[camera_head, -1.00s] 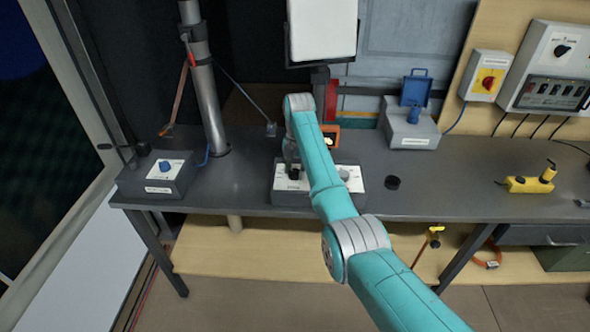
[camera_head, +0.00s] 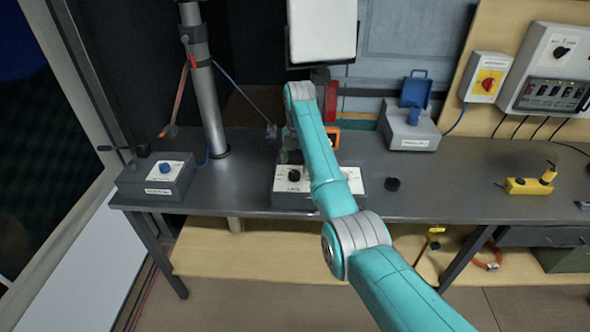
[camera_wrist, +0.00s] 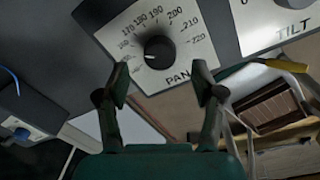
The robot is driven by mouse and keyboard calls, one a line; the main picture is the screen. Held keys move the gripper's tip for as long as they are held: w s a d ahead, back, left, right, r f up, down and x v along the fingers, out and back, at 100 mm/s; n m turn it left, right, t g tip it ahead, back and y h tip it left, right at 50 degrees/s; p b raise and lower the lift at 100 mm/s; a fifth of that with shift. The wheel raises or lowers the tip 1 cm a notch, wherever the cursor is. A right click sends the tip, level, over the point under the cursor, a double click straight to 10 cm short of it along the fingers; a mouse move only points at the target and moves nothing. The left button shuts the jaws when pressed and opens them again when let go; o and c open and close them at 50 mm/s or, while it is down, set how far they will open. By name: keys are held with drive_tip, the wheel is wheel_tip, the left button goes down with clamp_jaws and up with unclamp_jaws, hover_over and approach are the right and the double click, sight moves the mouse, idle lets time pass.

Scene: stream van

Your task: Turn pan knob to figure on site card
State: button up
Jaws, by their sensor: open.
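The black round pan knob (camera_wrist: 158,48) sits on a white dial plate marked PAN in the wrist view. Figures from about 170 to 220 are legible around it; the lower-left ones are too small to read. A small pale mark shows on the knob's lower-left side. In the head view the knob (camera_head: 294,175) is on a grey control box (camera_head: 292,200) on the bench. My gripper (camera_wrist: 160,82) is open and empty, its fingers apart and clear of the knob. In the head view the arm partly hides the gripper. I cannot make out a site card.
The tilt dial (camera_wrist: 293,5) is to the right on the same box. A box with a blue knob (camera_head: 165,167) stands at left by a grey mast (camera_head: 208,100). A black disc (camera_head: 392,184) lies right of the control box.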

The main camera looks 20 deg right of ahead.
sight(296, 173)
drive_tip(key=shift+s+d+r, duration=0.1)
drive_tip(key=shift+r, duration=1.75)
